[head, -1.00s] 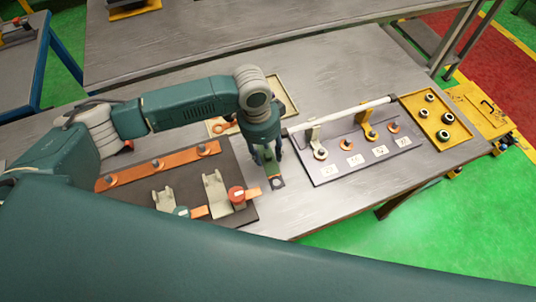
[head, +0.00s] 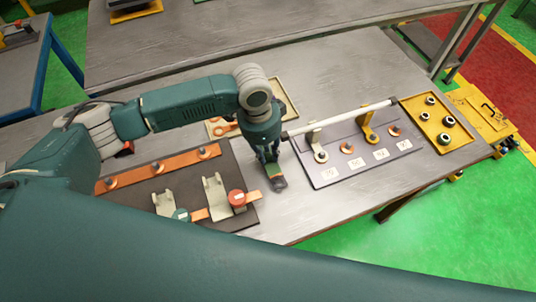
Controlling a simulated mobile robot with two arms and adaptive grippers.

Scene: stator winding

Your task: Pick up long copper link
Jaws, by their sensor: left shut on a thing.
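My left gripper (head: 273,174) points down over the bare table between the dark board and the grey plate. Its fingers are shut on a small piece, with a copper-coloured part showing between them and a dark end (head: 278,184) at its front. The fingers hide most of this piece, so I cannot tell its full shape or whether it touches the table. A copper piece with a ring end (head: 222,128) lies in the shallow tray behind the gripper, partly hidden by my arm. My right gripper is not in view.
The grey plate (head: 335,178) has a white rod (head: 340,117) over several rings. A yellow tray (head: 428,112) holds dark rings. The table's front middle is clear.

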